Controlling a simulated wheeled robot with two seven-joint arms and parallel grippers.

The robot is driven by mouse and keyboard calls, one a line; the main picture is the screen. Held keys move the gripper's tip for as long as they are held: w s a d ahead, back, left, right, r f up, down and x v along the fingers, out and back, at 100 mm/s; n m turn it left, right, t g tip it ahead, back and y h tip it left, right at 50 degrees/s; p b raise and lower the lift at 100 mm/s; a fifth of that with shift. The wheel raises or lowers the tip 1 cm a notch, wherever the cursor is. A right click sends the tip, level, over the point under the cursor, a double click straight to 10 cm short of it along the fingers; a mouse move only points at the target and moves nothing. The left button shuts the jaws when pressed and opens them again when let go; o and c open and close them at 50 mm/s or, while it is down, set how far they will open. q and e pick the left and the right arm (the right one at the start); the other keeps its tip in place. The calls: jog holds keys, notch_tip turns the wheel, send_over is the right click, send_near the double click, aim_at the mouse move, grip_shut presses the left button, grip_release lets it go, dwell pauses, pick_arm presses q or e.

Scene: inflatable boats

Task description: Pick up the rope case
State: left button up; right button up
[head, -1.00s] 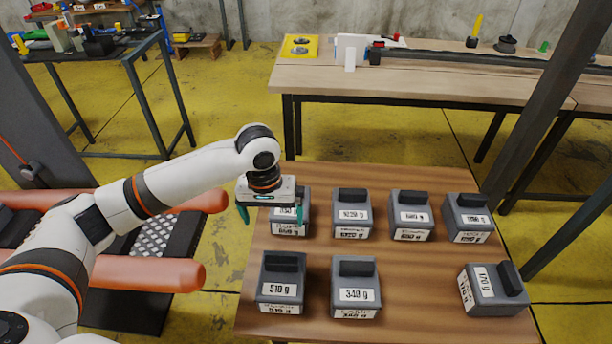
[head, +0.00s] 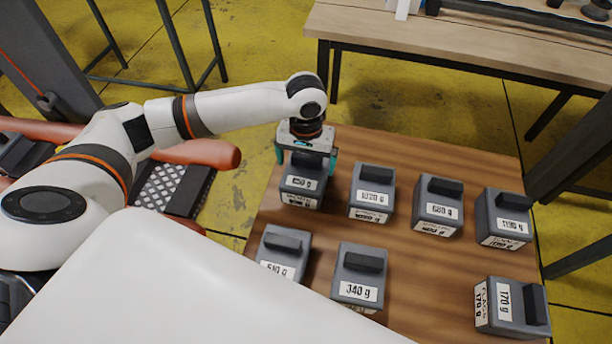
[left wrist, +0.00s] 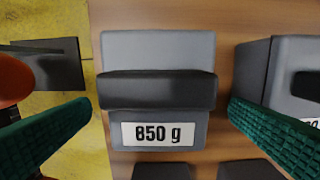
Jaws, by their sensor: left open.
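Several grey cases with black handles and white weight labels stand on a brown table (head: 420,270). The word "rope" is not readable on any of them. My left gripper (head: 306,160) is open above the back-left case, labelled 850 g (head: 302,184). In the left wrist view, the 850 g case (left wrist: 157,134) and its black handle lie between the two green fingers, with a gap on both sides. No contact shows. My right gripper is not in view.
The back row continues right with the 1020 g (head: 372,197), 680 g (head: 437,210) and 1190 g (head: 505,223) cases. In front are the 510 g (head: 279,268), 340 g (head: 357,291) and 170 g (head: 505,300) cases. A long workbench (head: 440,40) stands behind.

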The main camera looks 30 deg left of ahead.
aim_at(306, 169)
pick_arm(q)
notch_tip(306, 169, down, 5)
jog(key=shift+w+a+f, duration=0.1)
jog(key=shift+w+a, duration=0.05)
jog(key=c, duration=1.2)
jog(key=shift+w, duration=0.1)
jog(key=shift+c, duration=0.8)
